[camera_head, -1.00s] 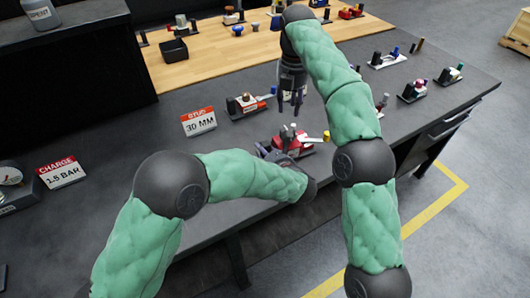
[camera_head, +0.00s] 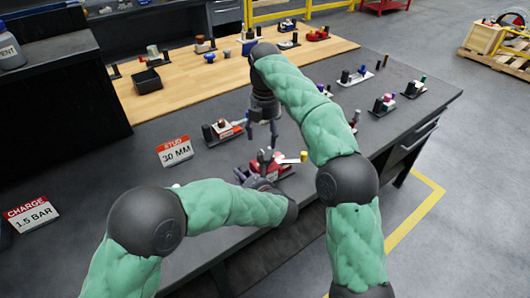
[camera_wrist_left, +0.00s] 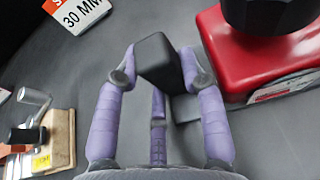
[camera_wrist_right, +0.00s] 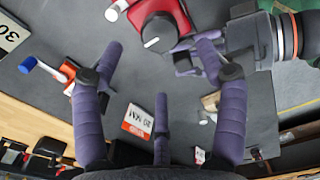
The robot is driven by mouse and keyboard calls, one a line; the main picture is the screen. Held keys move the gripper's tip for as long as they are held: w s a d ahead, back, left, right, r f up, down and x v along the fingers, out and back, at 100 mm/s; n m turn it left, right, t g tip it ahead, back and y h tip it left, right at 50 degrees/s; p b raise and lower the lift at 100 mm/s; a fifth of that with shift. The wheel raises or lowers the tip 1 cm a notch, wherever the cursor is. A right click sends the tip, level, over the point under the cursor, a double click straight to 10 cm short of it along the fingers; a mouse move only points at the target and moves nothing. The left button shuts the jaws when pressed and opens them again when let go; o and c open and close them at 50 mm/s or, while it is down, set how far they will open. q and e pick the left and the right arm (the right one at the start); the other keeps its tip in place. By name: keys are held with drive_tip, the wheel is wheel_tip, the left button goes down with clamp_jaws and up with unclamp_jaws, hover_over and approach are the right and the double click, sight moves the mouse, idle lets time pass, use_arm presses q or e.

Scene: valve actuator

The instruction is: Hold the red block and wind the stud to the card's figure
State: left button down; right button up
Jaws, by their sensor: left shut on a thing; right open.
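The red block (camera_head: 272,168) sits on the dark bench with a yellow-ended white bar and upright posts. In the left wrist view the red block (camera_wrist_left: 255,60) carries a thick black cylinder (camera_wrist_left: 270,12). My left gripper (camera_head: 246,178) is shut on a black post (camera_wrist_left: 157,58) beside the red block. My right gripper (camera_head: 262,143) is open and empty, pointing down above the block.
A CHARGE 1.5 BAR card (camera_head: 32,213) stands at the left. Another red-and-white assembly (camera_head: 222,131) stands behind the red block. More small assemblies (camera_head: 384,104) stand along the right side.

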sight(265, 152)
wheel_tip(265, 152, down, 8)
drive_tip(key=shift+r, duration=0.1)
drive_tip(key=shift+c, duration=0.2)
drive_tip(key=c, duration=1.1)
